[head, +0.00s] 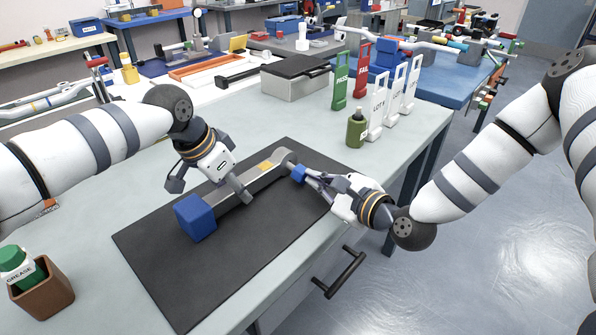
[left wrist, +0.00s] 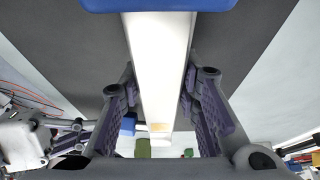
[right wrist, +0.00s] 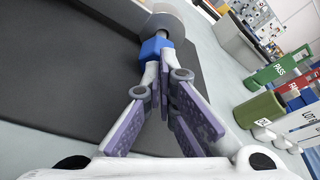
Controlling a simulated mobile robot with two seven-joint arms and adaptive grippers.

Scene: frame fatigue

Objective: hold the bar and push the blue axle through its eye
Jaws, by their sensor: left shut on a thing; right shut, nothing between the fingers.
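The grey bar (head: 258,184) lies on the black mat (head: 165,262), with a blue block (head: 195,217) at its near end and a round eye (head: 287,159) at its far end. My left gripper (head: 240,192) is shut on the bar's middle; its pads flank the bar (left wrist: 160,70) in the left wrist view. The blue axle (head: 298,173) is at the eye, its blue head outside on the right. My right gripper (head: 307,174) is shut and empty, its tips at the blue head (right wrist: 152,46). I cannot tell whether they touch it, or how deep the axle sits.
A green bottle (head: 356,130) and white stands (head: 378,112) are beyond the mat, beside green and red stands. A grey box (head: 296,80) stands at the back. A grease bottle (head: 15,265) sits in a brown holder (head: 45,288) at near left. The mat's near part is clear.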

